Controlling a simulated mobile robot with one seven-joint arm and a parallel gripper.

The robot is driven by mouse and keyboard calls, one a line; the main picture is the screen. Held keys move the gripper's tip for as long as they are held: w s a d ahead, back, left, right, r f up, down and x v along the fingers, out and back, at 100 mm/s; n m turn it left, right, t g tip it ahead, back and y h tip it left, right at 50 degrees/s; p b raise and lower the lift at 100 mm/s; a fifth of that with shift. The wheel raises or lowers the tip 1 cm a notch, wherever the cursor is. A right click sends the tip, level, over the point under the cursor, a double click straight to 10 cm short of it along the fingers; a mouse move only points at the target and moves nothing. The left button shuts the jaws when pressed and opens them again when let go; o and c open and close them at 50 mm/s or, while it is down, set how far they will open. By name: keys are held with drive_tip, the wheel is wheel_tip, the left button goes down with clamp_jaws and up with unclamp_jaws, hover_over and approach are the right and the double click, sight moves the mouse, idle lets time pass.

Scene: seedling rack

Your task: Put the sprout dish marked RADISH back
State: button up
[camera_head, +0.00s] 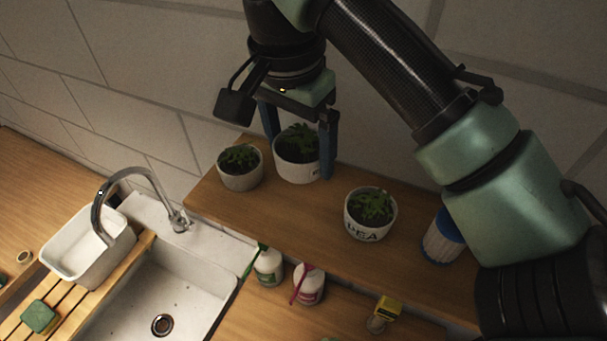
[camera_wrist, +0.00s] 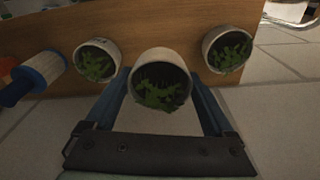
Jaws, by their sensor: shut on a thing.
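My gripper (camera_head: 299,160) has its two blue fingers on either side of a white dish (camera_head: 297,173) with green sprouts, and is shut on it. This dish also shows in the middle of the wrist view (camera_wrist: 160,62), between the fingers. Dark marking shows on its side by the right finger, but I cannot read it, so I cannot tell if it says RADISH. It is upright at the wooden shelf (camera_head: 300,205); I cannot tell whether it touches the wood. A plainer, greyish sprout dish (camera_head: 240,180) stands to its left. A dish marked PEA (camera_head: 368,228) stands to its right.
A blue-and-white cylinder (camera_head: 441,243) stands on the shelf's right part. Below are bottles (camera_head: 268,268), a yellow box (camera_head: 388,307), and a sink (camera_head: 180,290) with a curved tap (camera_head: 130,172). The tiled wall is close behind the shelf. Bare wood shows between the held dish and PEA.

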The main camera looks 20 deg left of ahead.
sight(296, 149)
drive_tip(key=shift+f+p, duration=1.1)
drive_tip(key=shift+f, duration=2.3)
drive_tip(key=shift+f, duration=0.15)
drive_tip(key=o, duration=1.3)
drive_tip(key=r+b, duration=0.1)
drive_tip(key=r, duration=0.3)
drive_tip(key=s+r+b, duration=0.1)
drive_tip(key=r, duration=0.3)
drive_tip(key=r+b, duration=0.1)
drive_tip(key=r, duration=0.2)
drive_tip(key=shift+s+a+r+b, duration=0.15)
drive_tip(key=shift+r+b, duration=0.25)
drive_tip(key=shift+r, duration=0.25)
